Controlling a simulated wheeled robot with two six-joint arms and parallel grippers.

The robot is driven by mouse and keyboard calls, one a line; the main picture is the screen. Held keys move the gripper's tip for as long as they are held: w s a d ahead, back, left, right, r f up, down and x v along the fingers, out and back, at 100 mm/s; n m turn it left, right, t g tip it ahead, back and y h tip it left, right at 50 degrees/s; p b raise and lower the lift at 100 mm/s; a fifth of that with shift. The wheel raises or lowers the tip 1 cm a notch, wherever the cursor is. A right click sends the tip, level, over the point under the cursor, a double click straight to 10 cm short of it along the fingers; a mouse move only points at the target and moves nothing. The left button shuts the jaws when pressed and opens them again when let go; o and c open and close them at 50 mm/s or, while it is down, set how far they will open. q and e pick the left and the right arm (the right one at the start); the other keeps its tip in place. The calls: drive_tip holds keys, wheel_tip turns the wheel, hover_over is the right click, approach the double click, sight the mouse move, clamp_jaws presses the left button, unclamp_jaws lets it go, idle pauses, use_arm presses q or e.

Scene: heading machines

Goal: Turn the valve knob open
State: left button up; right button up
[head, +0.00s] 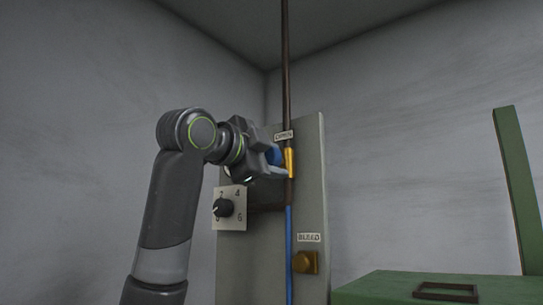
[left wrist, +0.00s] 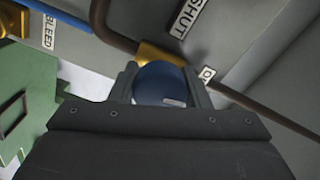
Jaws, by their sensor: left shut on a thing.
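The valve knob is round and dark blue; it shows in the head view (head: 272,155) and in the left wrist view (left wrist: 158,87). It sits in front of a brass valve body (head: 290,163) on a vertical pipe. My left gripper (head: 277,162) reaches in from the left and is shut on the knob, one finger on each side in the left wrist view (left wrist: 160,80). The fingers hide part of the knob. My right gripper is not in view.
A grey panel (head: 312,190) carries the brown pipe (head: 285,70), the blue pipe (head: 289,245), a BLEED label (head: 309,238) above a brass fitting (head: 305,262), and a black dial (head: 222,208) on a numbered plate. A green machine (head: 400,283) stands at the lower right.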

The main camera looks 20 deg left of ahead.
use_arm(q)
drive_tip(key=shift+r+m, duration=0.1)
drive_tip(key=shift+m, duration=0.9)
drive_tip(key=o, duration=1)
drive_tip(key=shift+c, duration=0.2)
drive_tip(key=shift+s+a+f, duration=0.1)
drive_tip(key=shift+s+f, duration=0.1)
drive_tip(key=shift+s, duration=0.05)
drive_tip(key=b+v, duration=0.7)
drive_tip(key=v, duration=0.9)
drive_tip(key=shift+s+r+b, duration=0.15)
drive_tip(key=shift+s+b, duration=0.25)
drive_tip(key=shift+a, duration=0.1)
